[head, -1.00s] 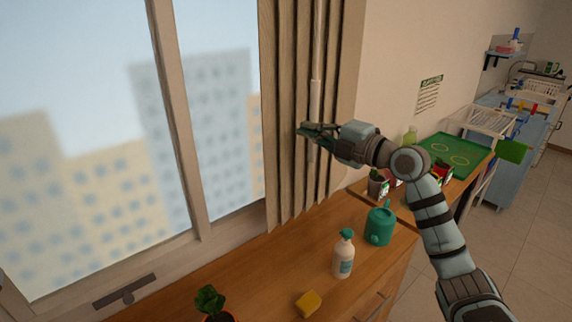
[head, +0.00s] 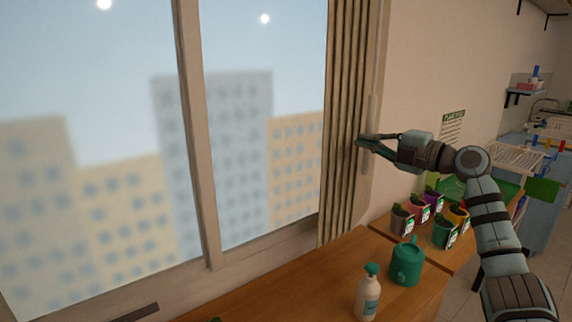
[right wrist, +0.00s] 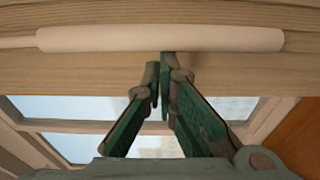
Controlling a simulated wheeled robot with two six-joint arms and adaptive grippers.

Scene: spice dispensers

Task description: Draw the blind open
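The blind (head: 345,120) is a stack of beige vertical slats bunched at the right side of the window. It also fills the upper part of the right wrist view (right wrist: 100,75). Its pale wand (head: 372,108) hangs at the right edge of the slats and lies across the wrist view (right wrist: 160,38). My right gripper (head: 361,142) is at the wand, its tips by the slats. In the wrist view its green fingers (right wrist: 160,68) are together, tips at the wand's lower edge, with the wand not between them. My left gripper is not in view.
The window (head: 250,150) is largely uncovered. A wall (head: 415,70) is right of the blind.

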